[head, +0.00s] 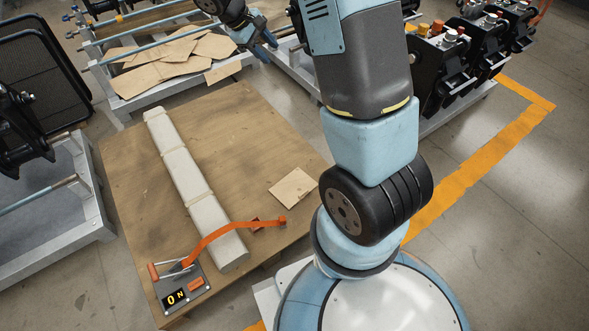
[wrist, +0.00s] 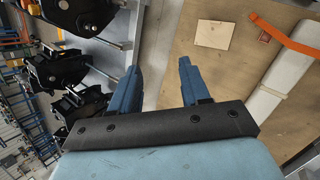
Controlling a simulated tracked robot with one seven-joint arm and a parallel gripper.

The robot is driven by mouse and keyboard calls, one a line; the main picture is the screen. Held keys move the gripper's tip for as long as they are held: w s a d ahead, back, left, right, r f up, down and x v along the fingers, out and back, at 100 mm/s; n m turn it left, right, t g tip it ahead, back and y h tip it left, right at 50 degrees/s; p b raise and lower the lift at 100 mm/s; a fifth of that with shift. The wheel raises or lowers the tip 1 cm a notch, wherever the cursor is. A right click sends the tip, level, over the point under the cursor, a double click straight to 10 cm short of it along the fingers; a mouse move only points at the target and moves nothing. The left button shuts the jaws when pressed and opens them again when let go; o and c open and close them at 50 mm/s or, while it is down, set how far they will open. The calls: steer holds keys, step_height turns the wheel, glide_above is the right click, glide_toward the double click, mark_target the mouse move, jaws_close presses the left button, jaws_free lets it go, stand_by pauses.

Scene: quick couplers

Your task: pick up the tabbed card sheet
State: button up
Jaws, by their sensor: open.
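A pale tan card sheet (head: 293,187) lies flat on the right part of the wooden table, apart from the long beam; a tab on it is too small to make out. The same sheet shows in the wrist view (wrist: 213,35), beyond the fingers and to their right. My gripper (head: 262,44) is raised away from the sheet, near the rack at the top of the head view. In the wrist view its two blue fingers (wrist: 160,65) are spread with nothing between them.
A long wrapped beam (head: 188,178) lies on the wooden table (head: 118,150). An orange strap (head: 225,231) crosses it from a scale-like box (head: 182,291) reading 0 N. Several loose brown sheets (head: 170,62) lie on a rack behind. Black couplers (head: 440,70) stand at right.

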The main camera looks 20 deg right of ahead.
steer(key=w+a+f+n+h, duration=0.1)
steer(key=w+f+n, duration=0.15)
steer(key=f, duration=0.55)
steer(key=w+a+f+n+h, duration=0.15)
steer(key=w+f, duration=0.25)
steer(key=f, duration=0.5)
steer(key=n+t+h, duration=0.2)
steer(key=n+t, duration=0.3)
steer(key=n, duration=0.7)
glide_toward(303, 193)
steer(key=x, duration=0.9)
jaws_close()
